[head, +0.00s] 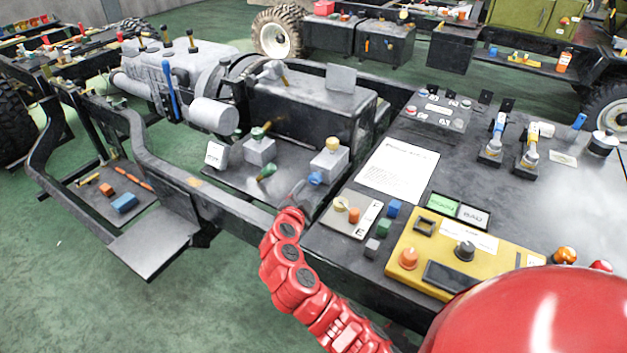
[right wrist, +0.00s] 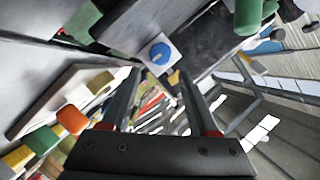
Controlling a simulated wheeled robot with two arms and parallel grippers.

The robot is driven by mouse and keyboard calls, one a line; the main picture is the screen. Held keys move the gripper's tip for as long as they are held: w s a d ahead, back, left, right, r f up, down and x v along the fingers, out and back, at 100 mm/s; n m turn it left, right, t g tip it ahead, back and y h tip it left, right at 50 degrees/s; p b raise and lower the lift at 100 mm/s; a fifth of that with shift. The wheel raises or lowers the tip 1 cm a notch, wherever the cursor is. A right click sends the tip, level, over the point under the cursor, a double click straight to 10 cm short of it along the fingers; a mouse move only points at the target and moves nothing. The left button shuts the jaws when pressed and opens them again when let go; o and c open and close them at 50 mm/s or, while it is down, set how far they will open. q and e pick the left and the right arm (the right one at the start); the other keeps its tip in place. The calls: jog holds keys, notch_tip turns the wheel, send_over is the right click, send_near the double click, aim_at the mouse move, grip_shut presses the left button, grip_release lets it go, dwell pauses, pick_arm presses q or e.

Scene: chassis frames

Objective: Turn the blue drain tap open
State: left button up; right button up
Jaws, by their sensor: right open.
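The blue drain tap appears to be the small blue knob (head: 316,178) low on the front of a pale block with a yellow knob, on the dark chassis plate. In the right wrist view a round blue knob (right wrist: 159,53) sits on a white square plate, just beyond the fingertips and roughly between them. My right gripper (head: 303,192) is at the end of the red arm, just left of and below the blue knob. In the right wrist view its two dark fingers (right wrist: 159,76) are apart with nothing between them. My left gripper is not in view.
A green-handled lever (head: 267,171) lies left of the blue knob, close to my gripper. The chassis rail (head: 235,205) runs in front.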

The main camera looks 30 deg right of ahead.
aim_at(314, 181)
jog(key=shift+p+x, duration=0.4)
jog(key=shift+x, duration=3.75)
